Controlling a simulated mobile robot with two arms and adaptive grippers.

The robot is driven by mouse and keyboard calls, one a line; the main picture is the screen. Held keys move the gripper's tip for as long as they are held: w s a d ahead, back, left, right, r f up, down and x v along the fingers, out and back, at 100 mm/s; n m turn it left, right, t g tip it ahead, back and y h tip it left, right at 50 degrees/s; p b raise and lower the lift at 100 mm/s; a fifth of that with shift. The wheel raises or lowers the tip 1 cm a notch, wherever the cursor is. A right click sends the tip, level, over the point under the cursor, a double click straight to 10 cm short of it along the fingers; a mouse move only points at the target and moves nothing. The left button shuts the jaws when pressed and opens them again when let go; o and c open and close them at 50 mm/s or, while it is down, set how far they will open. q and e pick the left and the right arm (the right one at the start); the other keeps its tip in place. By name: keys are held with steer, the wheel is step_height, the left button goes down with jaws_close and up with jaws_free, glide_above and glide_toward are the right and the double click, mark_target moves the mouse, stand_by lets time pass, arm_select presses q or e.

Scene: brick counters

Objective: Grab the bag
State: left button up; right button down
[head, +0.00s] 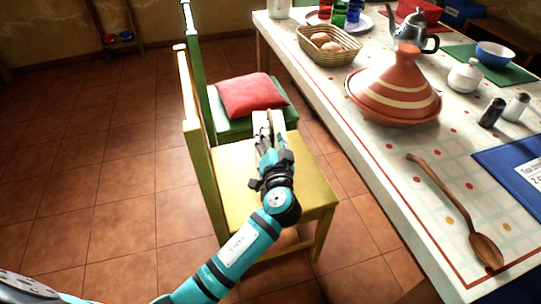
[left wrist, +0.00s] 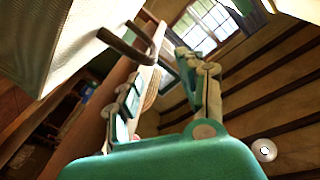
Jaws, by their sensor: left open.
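A pale bag (head: 291,121) stands on the seat of the yellow chair (head: 232,180), partly hidden behind my left gripper (head: 268,128). In the left wrist view the bag's pale side (left wrist: 65,35) fills the upper left, and a brown curved handle (left wrist: 130,46) sticks out from it. My left gripper (left wrist: 165,88) is open there, its two fingers apart. The handle's bend shows close to the tip of the left-hand finger; I cannot tell whether it lies between the fingers or touches one. My right gripper is not in view.
A green chair with a red cushion (head: 250,95) stands just behind. The table (head: 390,195) runs along the right, bearing a tagine (head: 396,90), a bread basket (head: 328,45) and a wooden spoon (head: 450,205). The tiled floor at left is clear.

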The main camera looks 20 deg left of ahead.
mark_target(270, 114)
arm_select(q)
steer(key=x, duration=0.4)
steer(key=shift+w, duration=0.2)
steer(key=x, duration=0.2)
steer(key=f+b+x, duration=0.1)
steer(key=x, duration=0.2)
steer(key=shift+w, duration=0.15)
jaws_close()
steer(key=shift+r, duration=0.1)
